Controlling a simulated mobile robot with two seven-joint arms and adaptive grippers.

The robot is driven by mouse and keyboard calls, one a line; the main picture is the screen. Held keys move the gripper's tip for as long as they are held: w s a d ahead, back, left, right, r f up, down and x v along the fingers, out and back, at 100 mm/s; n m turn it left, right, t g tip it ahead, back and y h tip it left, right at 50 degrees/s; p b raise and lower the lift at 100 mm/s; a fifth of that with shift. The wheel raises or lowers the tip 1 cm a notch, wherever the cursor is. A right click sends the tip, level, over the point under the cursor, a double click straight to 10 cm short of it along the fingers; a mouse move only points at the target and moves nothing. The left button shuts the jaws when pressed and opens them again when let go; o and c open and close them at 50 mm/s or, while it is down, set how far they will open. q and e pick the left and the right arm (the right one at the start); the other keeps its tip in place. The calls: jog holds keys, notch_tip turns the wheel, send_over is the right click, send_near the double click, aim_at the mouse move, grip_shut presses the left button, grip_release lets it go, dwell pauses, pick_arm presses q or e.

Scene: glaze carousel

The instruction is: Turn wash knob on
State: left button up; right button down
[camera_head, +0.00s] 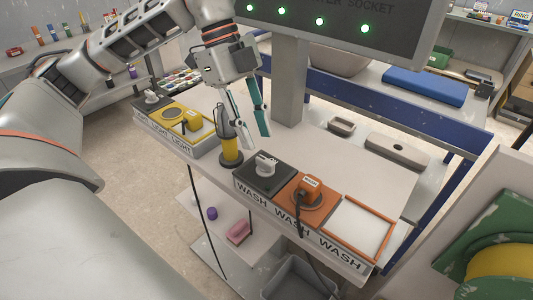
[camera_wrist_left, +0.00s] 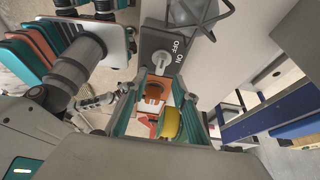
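The wash knob (camera_head: 265,163) is a light grey knob on a black plate (camera_head: 250,180) at the left end of the row labelled WASH. In the left wrist view a grey knob (camera_wrist_left: 160,61) sits on a dark plate beside the words OFF and ON. Which setting it points to is hard to tell. My left gripper (camera_head: 254,141) hangs above and behind the wash knob, fingers downward, apart and empty, not touching it. The teal fingers also show in the left wrist view (camera_wrist_left: 158,108). My right gripper is not in view.
An orange plug (camera_head: 310,186) with a black cable sits right of the knob, then an orange-edged tray (camera_head: 385,209). A grey post (camera_head: 289,85) rises behind. The LIGHT row with a yellow plug (camera_head: 194,119) lies left.

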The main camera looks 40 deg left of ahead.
aim_at(265, 159)
pick_arm(q)
jog(key=x, duration=0.6)
jog(key=shift+w+b, duration=0.1)
jog(key=shift+b, duration=0.3)
jog(key=shift+r, duration=0.1)
jog(key=shift+c, duration=0.3)
grip_shut()
